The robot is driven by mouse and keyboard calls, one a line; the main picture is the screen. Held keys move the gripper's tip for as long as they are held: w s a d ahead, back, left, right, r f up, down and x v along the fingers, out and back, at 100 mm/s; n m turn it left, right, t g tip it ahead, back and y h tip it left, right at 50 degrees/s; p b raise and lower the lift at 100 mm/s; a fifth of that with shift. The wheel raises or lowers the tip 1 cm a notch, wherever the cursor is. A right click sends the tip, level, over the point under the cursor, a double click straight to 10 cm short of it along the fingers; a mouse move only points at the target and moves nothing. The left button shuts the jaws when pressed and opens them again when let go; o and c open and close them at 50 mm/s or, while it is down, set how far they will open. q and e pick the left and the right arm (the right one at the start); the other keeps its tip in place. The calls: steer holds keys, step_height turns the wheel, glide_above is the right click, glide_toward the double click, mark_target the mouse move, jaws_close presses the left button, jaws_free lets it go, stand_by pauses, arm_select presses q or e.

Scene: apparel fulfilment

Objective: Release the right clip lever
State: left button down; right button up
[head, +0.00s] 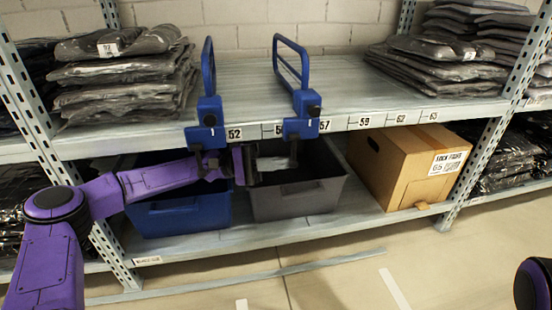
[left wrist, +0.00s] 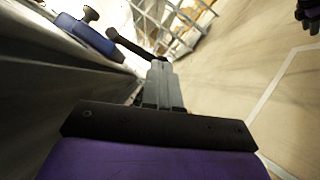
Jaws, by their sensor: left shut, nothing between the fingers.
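Two blue clips with tall loop handles sit on the front edge of the upper shelf. The right clip (head: 300,110) has a black knob on its front and a dark lever (head: 294,152) hanging below the shelf edge. The left clip (head: 207,115) is similar. My left gripper (head: 286,163) reaches in from the left, below the shelf edge. It is shut and empty, its tips at the right clip's lever. In the left wrist view a black lever (left wrist: 130,45) runs from a blue clip (left wrist: 88,36) to the fingertips (left wrist: 158,64). I cannot tell whether they touch.
Below are a blue bin (head: 180,215), a grey bin (head: 295,202) and a cardboard box (head: 405,172). Bagged garment stacks stand at left (head: 125,75) and right (head: 440,65) on the upper shelf (head: 350,85). The shelf between them is mostly clear.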

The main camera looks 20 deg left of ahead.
steer(key=shift+w+a+f+m+b, duration=0.3)
steer(key=shift+w+m+b, duration=0.1)
steer(key=shift+b, duration=0.15)
steer(key=shift+s+d+r+p, duration=0.15)
steer(key=shift+s+r+p, duration=0.05)
steer(key=shift+r+p, duration=0.4)
steer(key=shift+s+d+r+n+g+p, duration=0.2)
steer(key=shift+s+d+n+p, duration=0.15)
steer(key=shift+s+n+p, duration=0.15)
steer(key=shift+s+d+r+n+g+p, duration=0.1)
steer(key=shift+s+d+n+g+p, duration=0.1)
steer(key=shift+s+d+n+p, duration=0.3)
arm_select(q)
steer(key=v, duration=1.4)
arm_select(e)
steer(key=shift+s+a+r+g+y, duration=0.2)
steer(key=shift+s+a+g+y, duration=0.1)
steer(key=shift+s+a+g, duration=0.45)
arm_select(q)
steer(key=shift+w+r, duration=0.1)
arm_select(e)
steer(key=shift+s, duration=0.15)
